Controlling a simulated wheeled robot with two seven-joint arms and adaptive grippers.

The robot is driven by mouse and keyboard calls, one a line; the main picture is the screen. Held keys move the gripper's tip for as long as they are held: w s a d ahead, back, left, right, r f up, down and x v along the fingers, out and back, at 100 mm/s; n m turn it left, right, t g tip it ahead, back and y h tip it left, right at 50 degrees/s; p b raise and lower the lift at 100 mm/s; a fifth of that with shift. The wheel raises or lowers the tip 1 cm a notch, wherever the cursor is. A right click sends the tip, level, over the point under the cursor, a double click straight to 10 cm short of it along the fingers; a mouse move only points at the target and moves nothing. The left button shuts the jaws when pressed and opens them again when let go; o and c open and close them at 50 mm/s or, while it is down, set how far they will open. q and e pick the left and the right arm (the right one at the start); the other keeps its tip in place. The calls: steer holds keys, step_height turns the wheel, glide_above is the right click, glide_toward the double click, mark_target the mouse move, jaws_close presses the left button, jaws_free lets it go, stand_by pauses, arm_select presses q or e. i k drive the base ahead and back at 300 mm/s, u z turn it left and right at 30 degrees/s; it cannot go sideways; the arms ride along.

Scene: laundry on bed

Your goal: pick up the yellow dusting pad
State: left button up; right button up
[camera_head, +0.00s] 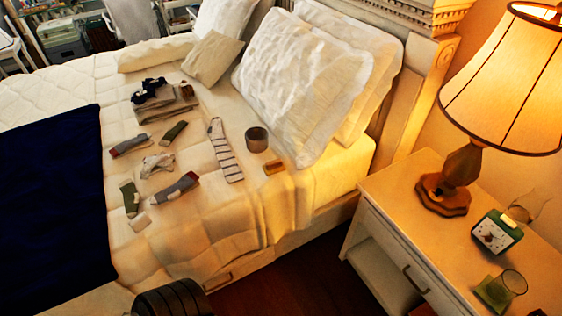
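A small yellow-tan block (273,166), which looks like the yellow dusting pad, lies flat on the bed near its right edge, just below a dark round cup (257,139). It is small in view, so its texture is unclear. A pale small square (140,222) lies further left, at the near end of the socks. Neither of my grippers shows in the head view. A dark ribbed part at the bottom edge looks like part of my own body.
Several socks and a striped sock (226,155) lie on the bed (230,215). Folded cloth (165,106) and pillows (300,85) are behind. A nightstand (400,218) at right bears a lamp (458,180), a green clock (497,233) and a glass (507,288).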

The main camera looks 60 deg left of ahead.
mark_target(276, 166)
steer(key=u, duration=0.45)
steer(key=i, duration=0.65)
steer(key=u, duration=0.6)
